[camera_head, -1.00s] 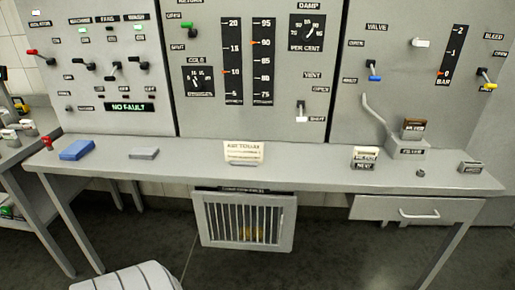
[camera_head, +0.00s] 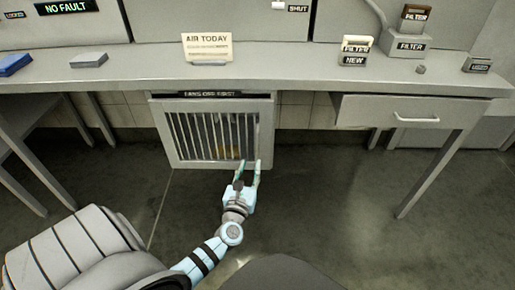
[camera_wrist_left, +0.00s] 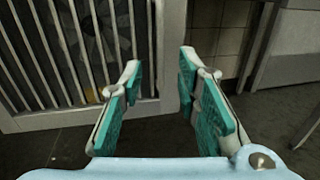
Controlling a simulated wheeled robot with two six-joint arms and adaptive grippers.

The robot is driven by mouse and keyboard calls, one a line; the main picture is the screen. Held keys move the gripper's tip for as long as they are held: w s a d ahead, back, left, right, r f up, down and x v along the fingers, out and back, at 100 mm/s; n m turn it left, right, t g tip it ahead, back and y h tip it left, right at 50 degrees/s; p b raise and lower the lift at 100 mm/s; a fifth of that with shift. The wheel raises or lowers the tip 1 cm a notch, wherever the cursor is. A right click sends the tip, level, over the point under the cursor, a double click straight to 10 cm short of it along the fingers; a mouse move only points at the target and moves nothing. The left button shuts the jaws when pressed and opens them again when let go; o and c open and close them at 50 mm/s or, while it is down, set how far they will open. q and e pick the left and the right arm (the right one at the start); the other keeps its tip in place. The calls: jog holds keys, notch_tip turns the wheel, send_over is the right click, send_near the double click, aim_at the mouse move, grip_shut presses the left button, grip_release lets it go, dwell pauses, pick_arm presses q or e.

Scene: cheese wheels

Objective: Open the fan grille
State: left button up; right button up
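The fan grille (camera_head: 200,164) is a pale grey frame with vertical bars. It hangs under the front of the bench and looks shut. Something dark with a yellowish patch shows dimly behind the bars. My left gripper (camera_head: 250,163) is open and empty at the lower right corner of the grille. In the left wrist view, the grille's right frame edge (camera_wrist_left: 171,50) shows beyond and between the spread fingers (camera_wrist_left: 160,62). I cannot tell whether a finger touches the frame. My right gripper is out of view.
The bench (camera_head: 300,78) runs above the grille. A label reading FANS OFF FIRST (camera_head: 212,94) sits over it. A drawer (camera_head: 400,108) with a handle is to the right. A striped grey rounded object (camera_head: 70,250) is at lower left. The floor (camera_head: 310,200) right of my gripper is clear.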

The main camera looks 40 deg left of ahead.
aim_at(257, 146)
pick_arm(q)
jog(key=b+x, duration=0.2)
jog(key=x, duration=0.8)
jog(key=shift+w+a+f, duration=0.1)
jog(key=shift+w+f, duration=0.05)
jog(key=shift+w, duration=0.05)
jog(key=shift+w+a+b, duration=0.2)
jog(key=shift+w+b, duration=0.1)
jog(key=shift+w, duration=0.1)
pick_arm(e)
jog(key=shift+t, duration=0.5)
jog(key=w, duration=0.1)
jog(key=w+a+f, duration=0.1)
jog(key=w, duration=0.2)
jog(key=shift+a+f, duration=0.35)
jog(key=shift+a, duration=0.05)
pick_arm(q)
jog(key=shift+c, duration=0.6)
grip_shut()
